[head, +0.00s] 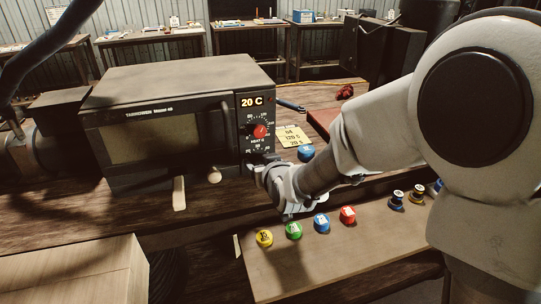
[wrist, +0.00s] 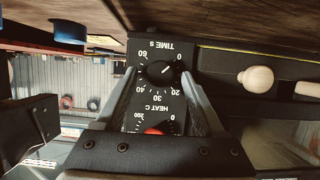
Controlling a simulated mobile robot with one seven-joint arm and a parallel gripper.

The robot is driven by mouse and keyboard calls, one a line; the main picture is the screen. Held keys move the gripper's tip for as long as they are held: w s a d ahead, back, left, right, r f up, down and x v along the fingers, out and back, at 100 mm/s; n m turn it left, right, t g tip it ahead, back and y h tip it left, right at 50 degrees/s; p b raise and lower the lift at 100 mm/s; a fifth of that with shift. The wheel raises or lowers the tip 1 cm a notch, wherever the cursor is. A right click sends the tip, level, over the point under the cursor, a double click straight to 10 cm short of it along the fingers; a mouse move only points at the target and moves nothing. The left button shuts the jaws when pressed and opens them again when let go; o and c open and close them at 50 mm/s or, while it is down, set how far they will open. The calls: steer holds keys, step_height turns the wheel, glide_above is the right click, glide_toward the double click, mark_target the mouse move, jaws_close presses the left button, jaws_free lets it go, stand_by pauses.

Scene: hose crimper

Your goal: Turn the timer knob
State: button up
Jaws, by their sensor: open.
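The dark oven (head: 176,120) stands on the bench with its control panel on the right. The black timer knob (wrist: 160,71) shows in the wrist view, upside down, under the label TIME S. Its white mark points to the upper right, toward 0. In the head view my arm and gripper hide this knob. My gripper (head: 262,168) is at the lower part of the panel. In the wrist view its open fingers (wrist: 159,76) stand on either side of the timer knob, with no clear contact visible. The red heat knob (head: 260,131) is above it, also seen between the fingers (wrist: 153,131).
The oven display (head: 251,102) reads 20 C. A yellow card (head: 292,137) beside the oven reads 04, 120 C, 20 s. Several coloured caps, including a yellow one (head: 264,238), line the front board.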

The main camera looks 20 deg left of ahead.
steer(key=shift+w+a+f, duration=0.1)
steer(key=shift+w, duration=0.1)
jaws_close()
stand_by(0.3)
